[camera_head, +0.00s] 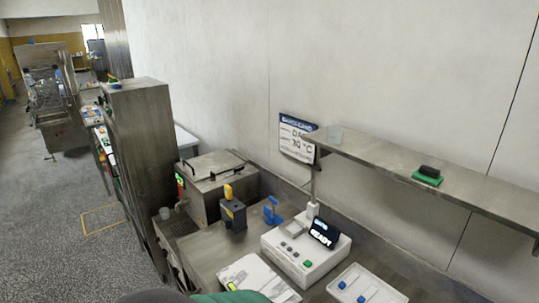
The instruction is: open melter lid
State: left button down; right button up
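The melter (232,190) is a stainless steel box on the bench, left of the picture's middle. Its flat metal lid (208,163) lies shut on top and has black handles or bars (228,168). A small green-lit display (181,183) with a red part is on its left side. Neither gripper shows in the head view. A dark and green rounded shape at the bottom edge is cut off, and I cannot tell what it is.
A tall metal cabinet (143,130) stands left of the melter. A dark box with a yellow knob (232,210), a blue stand (271,211) and a white instrument (300,262) stand near it. A wall shelf (390,157) runs right. Open floor (50,220) lies left.

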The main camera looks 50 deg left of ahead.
aim_at(197, 170)
jog(key=j+u, duration=0.15)
jog(key=u, duration=0.85)
jog(key=l+u, duration=0.15)
jog(key=u, duration=0.85)
jog(key=i+j, duration=0.4)
jog(key=i, duration=0.15)
jog(key=i+j, duration=0.45)
jog(key=i+j+u, duration=0.1)
jog(key=i+j, duration=0.3)
jog(key=i, duration=0.2)
jog(key=i+j, duration=0.4)
jog(key=i, duration=0.2)
jog(key=i+j, duration=0.35)
jog(key=i, duration=0.2)
